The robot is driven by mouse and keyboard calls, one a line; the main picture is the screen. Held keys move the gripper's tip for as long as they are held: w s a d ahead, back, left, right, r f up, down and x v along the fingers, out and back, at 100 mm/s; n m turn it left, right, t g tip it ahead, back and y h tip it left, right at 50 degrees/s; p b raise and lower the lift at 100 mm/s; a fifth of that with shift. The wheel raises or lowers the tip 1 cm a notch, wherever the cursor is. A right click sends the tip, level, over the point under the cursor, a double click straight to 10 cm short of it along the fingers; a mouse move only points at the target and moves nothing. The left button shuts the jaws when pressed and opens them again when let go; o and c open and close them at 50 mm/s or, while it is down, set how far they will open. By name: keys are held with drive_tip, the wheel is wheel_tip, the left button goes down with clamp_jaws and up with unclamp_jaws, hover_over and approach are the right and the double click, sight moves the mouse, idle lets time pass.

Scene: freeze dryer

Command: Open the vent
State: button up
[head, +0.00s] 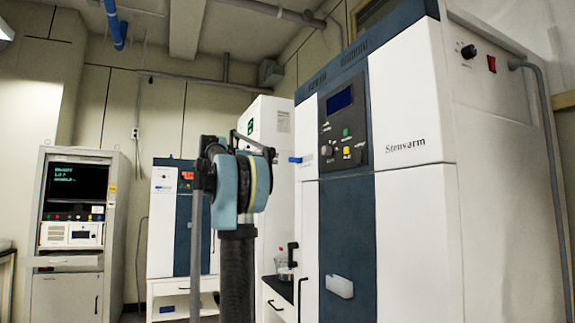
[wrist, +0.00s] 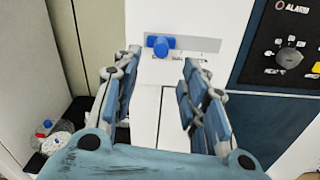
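The vent is probably the small blue valve handle (wrist: 160,45) on the freeze dryer's white front, beside a grey label strip too blurred to read. A small blue part at the white front's left edge in the head view (head: 296,160) appears to be the same handle. My gripper (wrist: 162,62) is open in the wrist view. Its two fingers are spread left and right, with the handle between or just beyond the tips. Nothing is held, and I cannot tell whether the fingers touch it.
Bottles (wrist: 50,135) stand low at the left in the wrist view. A white cabinet (head: 265,135) stands behind my arm. An instrument rack (head: 72,235) is at far left.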

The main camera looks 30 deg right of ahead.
sight(290, 160)
drive_tip(key=d, duration=0.9)
drive_tip(key=shift+s+d, duration=0.25)
drive_tip(key=shift+d, duration=0.1)
drive_tip(key=shift+s, duration=0.1)
clamp_jaws()
